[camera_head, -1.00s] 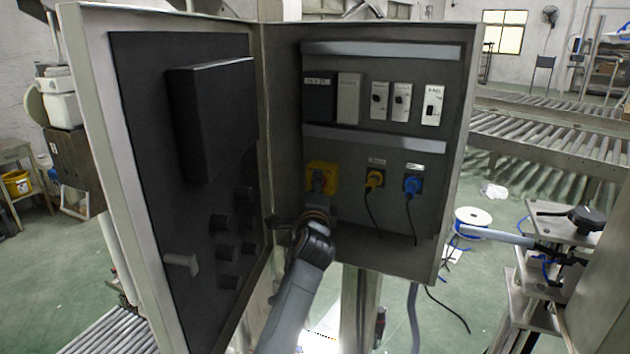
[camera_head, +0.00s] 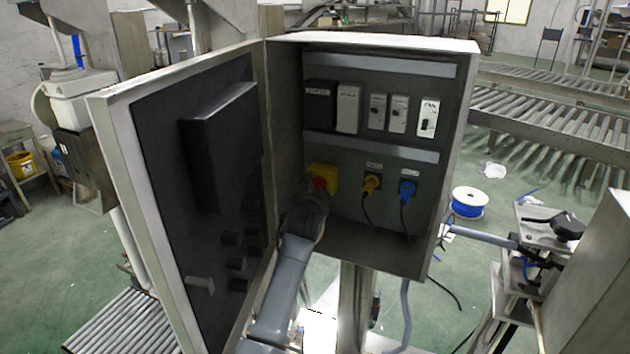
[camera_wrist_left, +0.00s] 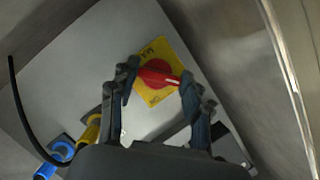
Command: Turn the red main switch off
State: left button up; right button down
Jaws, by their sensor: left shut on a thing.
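The red main switch (camera_head: 319,184) is a red knob on a yellow plate (camera_head: 325,171), low on the left inside an open grey electrical cabinet. In the left wrist view the red knob (camera_wrist_left: 157,77) sits between my left fingers, its pale-marked end pointing right. My left gripper (camera_wrist_left: 160,92) is shut on the knob. In the head view my left gripper (camera_head: 312,190) reaches up to the switch from below and partly covers it. The exact contact at the fingertips is hard to see. My right gripper is not in view.
The cabinet's open door (camera_head: 150,170) stands close to the left of my arm. Yellow (camera_head: 372,181) and blue (camera_head: 407,189) plugs with hanging black cables are right of the switch. Several breakers line the row above. A conveyor (camera_head: 540,118) runs behind on the right.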

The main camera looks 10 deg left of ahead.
pick_arm(q)
jog(key=shift+n+h+p, duration=0.3)
jog(key=shift+n+p, duration=0.2)
jog(key=shift+p, duration=0.05)
jog(key=o, duration=1.2)
jog(key=shift+c, duration=0.2)
jog(key=v, duration=0.7)
jog(key=shift+s, duration=0.25)
